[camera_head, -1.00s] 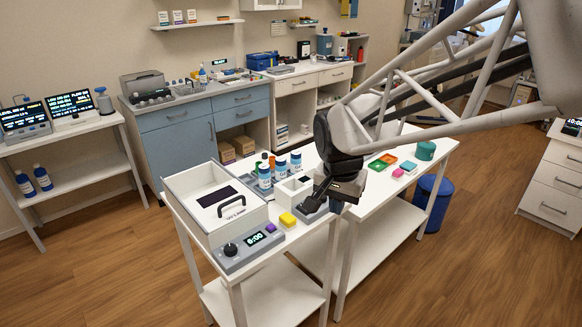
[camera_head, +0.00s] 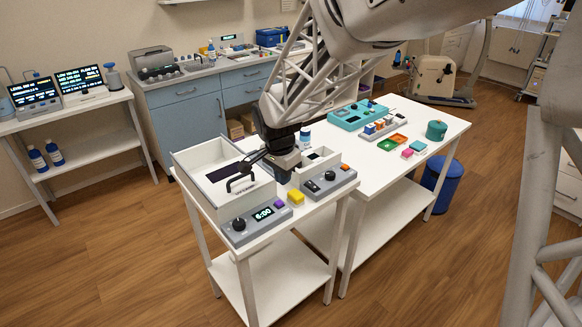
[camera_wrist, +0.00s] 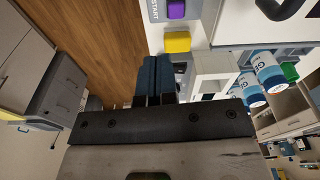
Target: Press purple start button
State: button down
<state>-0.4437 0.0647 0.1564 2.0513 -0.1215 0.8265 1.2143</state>
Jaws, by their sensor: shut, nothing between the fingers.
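The purple start button (camera_head: 279,204) sits on the right end of a grey control panel (camera_head: 240,231) with a black knob and a lit display. In the wrist view the purple button (camera_wrist: 176,9) is at the top edge beside a "START" label.
A yellow block (camera_head: 296,197) lies just right of the button. A white box with a black handle (camera_head: 238,186) stands behind the panel. A grey device (camera_head: 328,182) is to the right. A blue bottle (camera_head: 305,137) stands behind. The panel's front is near the table edge.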

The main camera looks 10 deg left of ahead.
aim_at(278, 203)
jog(key=shift+w+a+f, duration=0.3)
jog(key=shift+a+f, duration=0.1)
jog(key=shift+a, duration=0.25)
jog(key=shift+w+a+f, duration=0.25)
jog(key=shift+a+f, duration=0.1)
jog(key=shift+a, duration=0.25)
jog(key=shift+f, duration=0.1)
jog(key=shift+w+d+f, duration=0.15)
jog(key=shift+f, duration=1.55)
jog(key=shift+w+d+f, duration=0.1)
jog(key=shift+f, duration=1.6)
jog(key=shift+f, duration=0.15)
jog(key=shift+f, duration=0.4)
jog(key=shift+s+a+r, duration=0.3)
jog(key=shift+s+a, duration=0.2)
jog(key=shift+s, duration=0.1)
jog(key=shift+s+a+r, duration=0.25)
jog(key=shift+s+a, duration=0.25)
jog(key=shift+s, duration=0.05)
jog(key=shift+r, duration=0.1)
notch_tip(278, 203, up, 8)
jog(key=shift+s+a+f, duration=0.2)
jog(key=shift+s+a, duration=0.05)
jog(key=shift+s, duration=0.05)
